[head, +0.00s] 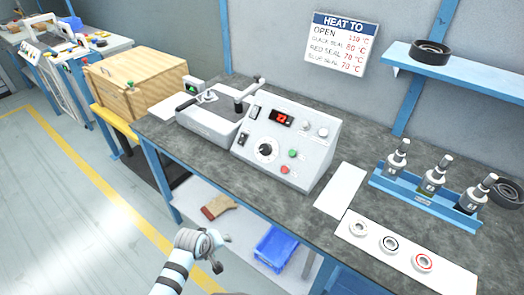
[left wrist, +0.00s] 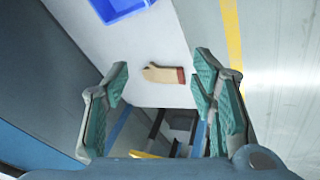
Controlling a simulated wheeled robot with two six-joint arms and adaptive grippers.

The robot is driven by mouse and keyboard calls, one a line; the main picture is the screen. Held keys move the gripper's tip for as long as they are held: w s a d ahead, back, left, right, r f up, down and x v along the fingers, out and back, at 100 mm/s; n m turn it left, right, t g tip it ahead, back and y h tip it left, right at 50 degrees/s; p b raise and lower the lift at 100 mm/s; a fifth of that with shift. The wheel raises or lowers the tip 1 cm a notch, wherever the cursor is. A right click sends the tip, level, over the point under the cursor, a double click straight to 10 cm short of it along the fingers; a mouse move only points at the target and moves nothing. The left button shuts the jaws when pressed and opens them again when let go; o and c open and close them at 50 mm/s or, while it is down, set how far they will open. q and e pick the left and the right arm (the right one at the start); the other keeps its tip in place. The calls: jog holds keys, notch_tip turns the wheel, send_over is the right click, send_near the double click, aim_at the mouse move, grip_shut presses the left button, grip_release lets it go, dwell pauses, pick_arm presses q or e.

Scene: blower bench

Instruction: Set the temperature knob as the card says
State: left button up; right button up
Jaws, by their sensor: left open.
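The heater unit (head: 288,140) stands on the bench with a sloped grey front. Its black temperature knob (head: 265,149) sits low on the left of that front; its pointer is too small to read. The red display (head: 282,118) seems to read 22. The card (head: 340,44) on the wall is headed HEAT TO: open 110 °C, a second line, apparently black seal, 80 °C, red seal 70 °C, blue seal 70 °C. My left gripper (head: 213,262) is low in front of the bench, apart from the knob. It is open and empty in the left wrist view (left wrist: 163,88). My right gripper is not in view.
Green and red buttons (head: 288,161) are right of the knob. Three bearings (head: 390,244) lie on a white mat; three tools stand in a blue rack (head: 425,202). A wooden box (head: 135,82) is at left. A blue bin (head: 275,248) and glove (left wrist: 163,74) lie on the lower shelf.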

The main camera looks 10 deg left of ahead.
pick_arm(q)
jog(key=w+d+r+n, duration=0.1)
jog(key=w+r, duration=0.1)
jog(key=r, duration=0.3)
jog(key=w+d+r+n+t, duration=0.1)
jog(key=w+r, duration=0.2)
jog(key=r, duration=0.2)
jog(key=w+r+n+t+h, duration=0.1)
jog(key=w+r, duration=0.2)
jog(key=r, duration=0.2)
jog(key=shift+w+d+r+n+b, duration=0.2)
jog(key=shift+d+r+n+b, duration=0.05)
jog(key=shift+d+n+b, duration=0.15)
jog(key=n+t+h, duration=0.2)
jog(key=n, duration=0.4)
send_near(264, 149)
jog(key=b+x, duration=0.4)
jog(key=x, duration=0.4)
jog(key=shift+w+d+f+b, duration=0.2)
jog(key=shift+w+b, duration=0.05)
jog(key=shift+b, duration=0.1)
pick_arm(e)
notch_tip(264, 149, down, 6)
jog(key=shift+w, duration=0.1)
